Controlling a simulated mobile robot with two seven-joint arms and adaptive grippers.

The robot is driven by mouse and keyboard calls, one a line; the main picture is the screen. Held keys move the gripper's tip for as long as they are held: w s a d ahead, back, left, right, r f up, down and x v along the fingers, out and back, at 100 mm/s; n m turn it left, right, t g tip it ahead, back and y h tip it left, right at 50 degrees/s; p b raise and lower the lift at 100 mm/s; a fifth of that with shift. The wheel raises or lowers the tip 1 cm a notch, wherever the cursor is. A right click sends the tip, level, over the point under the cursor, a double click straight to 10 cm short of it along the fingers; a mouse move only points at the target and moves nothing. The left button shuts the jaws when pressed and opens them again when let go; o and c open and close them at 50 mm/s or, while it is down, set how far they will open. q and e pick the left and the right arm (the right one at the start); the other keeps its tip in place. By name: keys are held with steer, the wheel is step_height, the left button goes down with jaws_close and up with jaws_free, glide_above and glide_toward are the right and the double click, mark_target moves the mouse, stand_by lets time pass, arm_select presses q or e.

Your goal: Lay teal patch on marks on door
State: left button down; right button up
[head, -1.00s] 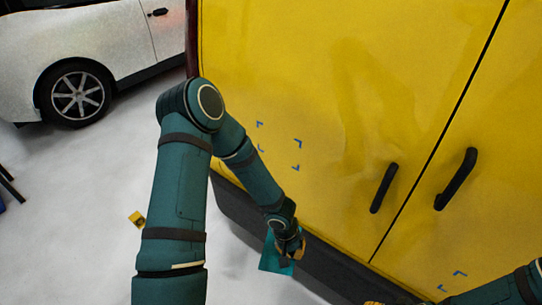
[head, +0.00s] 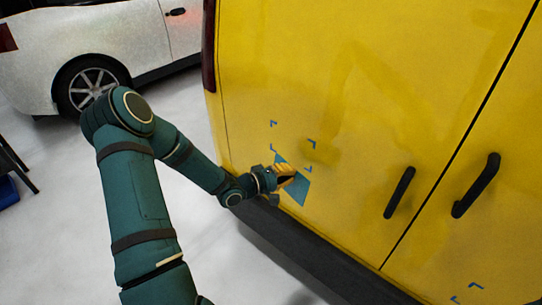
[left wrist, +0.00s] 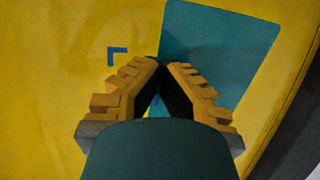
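The teal patch (head: 298,190) is at the lower left of the yellow door (head: 345,100), below and partly over the area of the blue corner marks (head: 311,142). My left gripper (head: 286,176) is at the patch's upper part, close to the door. In the left wrist view, the fingertips (left wrist: 163,66) come together at the edge of the patch (left wrist: 222,50) and look shut on it. One blue corner mark (left wrist: 117,56) shows to the left of the fingers, clear of the patch. I cannot tell whether the patch touches the door. My right gripper is out of view.
Two black door handles (head: 399,192) stick out to the right. A dark bumper (head: 275,245) runs below the door. Other blue marks (head: 474,286) are at the lower right. A white car (head: 95,40) stands behind on the left.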

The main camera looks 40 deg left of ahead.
mark_target(296, 136)
arm_select(q)
steer(key=a+r+n+t+y, duration=0.2)
steer(key=a+r+t, duration=0.1)
steer(key=a+r, duration=0.25)
steer(key=shift+w+a+f+b, duration=0.1)
steer(key=shift+w+f+b, duration=0.2)
steer(key=shift+w, duration=0.65)
steer(key=shift+w+f+b, duration=0.1)
steer(key=shift+w+b, duration=0.35)
steer(key=shift+w, duration=0.55)
steer(key=shift+w+a+f+b, duration=0.15)
steer(key=shift+w+b, duration=0.2)
steer(key=shift+w, duration=0.6)
steer(key=shift+w+d+r+y, duration=0.15)
steer(key=shift+w+y, duration=0.15)
steer(key=shift+w, duration=0.55)
steer(key=shift+w+b, duration=0.3)
steer(key=shift+w, duration=0.25)
steer(key=c, duration=1.1)
jaws_free()
steer(key=shift+o, duration=0.2)
